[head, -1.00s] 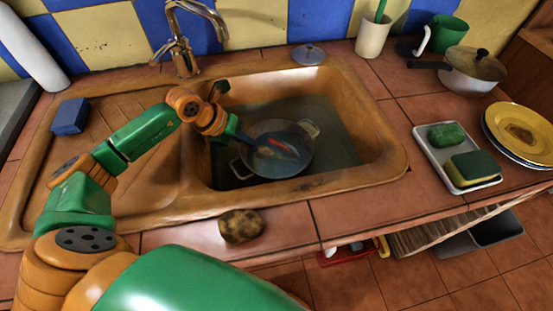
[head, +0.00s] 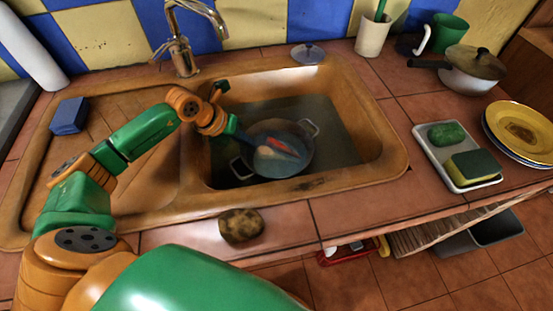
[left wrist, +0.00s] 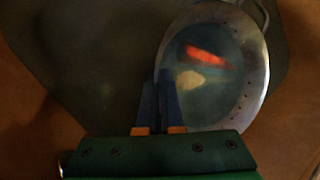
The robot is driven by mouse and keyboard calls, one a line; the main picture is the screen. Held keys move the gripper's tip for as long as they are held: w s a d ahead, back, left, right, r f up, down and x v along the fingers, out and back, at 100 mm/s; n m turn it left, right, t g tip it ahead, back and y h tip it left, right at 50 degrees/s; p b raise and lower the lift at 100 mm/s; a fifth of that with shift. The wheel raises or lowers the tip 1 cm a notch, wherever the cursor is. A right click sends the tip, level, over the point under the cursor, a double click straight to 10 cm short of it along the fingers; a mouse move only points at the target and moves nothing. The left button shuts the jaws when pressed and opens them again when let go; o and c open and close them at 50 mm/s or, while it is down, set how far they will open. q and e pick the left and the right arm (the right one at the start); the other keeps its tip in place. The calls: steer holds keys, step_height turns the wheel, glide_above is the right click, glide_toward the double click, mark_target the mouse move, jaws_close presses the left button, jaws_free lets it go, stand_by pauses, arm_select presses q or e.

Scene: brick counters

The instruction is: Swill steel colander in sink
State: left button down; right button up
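The steel colander (head: 262,135) sits in the right-hand basin of the sink (head: 352,112), in dark water. It has two loop handles, and a red-orange thing and a pale thing show in its bowl. In the left wrist view the colander (left wrist: 244,88) is at upper right with small holes along its rim. My left gripper (head: 237,137) reaches into the basin at the colander's left side. In the left wrist view its two blue fingers (left wrist: 160,95) are close together, one on each side of the colander's edge, and look shut on it. My right gripper is out of view.
A tap (head: 184,52) stands behind the sink. A blue block (head: 69,116) lies on the drainboard, a brown potato-like lump (head: 241,226) on the front counter. A white tray (head: 427,150) with sponges, yellow plates (head: 505,121) and a lidded pot (head: 468,82) are at right.

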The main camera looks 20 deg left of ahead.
arm_select(q)
steer(key=shift+f, duration=0.4)
step_height(320, 180, up, 10)
steer(key=p, duration=0.8)
steer(key=shift+r, duration=0.1)
steer(key=shift+r, duration=0.1)
stand_by(1.1)
step_height(320, 180, up, 10)
steer(key=p, duration=0.8)
